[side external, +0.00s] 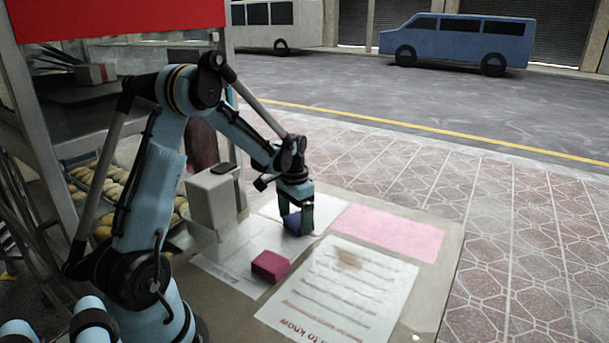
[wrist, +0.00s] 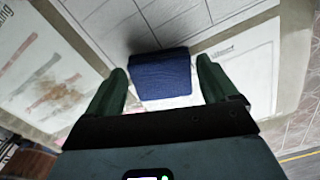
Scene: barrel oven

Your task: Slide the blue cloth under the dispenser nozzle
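The blue cloth, a small folded dark-blue block, lies on the table in the side view (side external: 292,225), partly hidden by my gripper. In the wrist view the blue cloth (wrist: 160,75) sits between the two green fingers. My gripper (side external: 297,217) points down over it, and in the wrist view my gripper (wrist: 162,78) shows a narrow gap between each finger and the cloth. It is open around the cloth. A grey boxy unit with a black top, which looks like the dispenser (side external: 211,200), stands to the left of my gripper. I cannot make out its nozzle clearly.
A dark red folded block (side external: 270,266) lies in front, left of a printed sheet (side external: 345,290). A pink sheet (side external: 390,232) lies flat to the right. White sheets lie around the cloth. Trays of bread (side external: 100,190) are behind my arm. The table's right edge borders the pavement.

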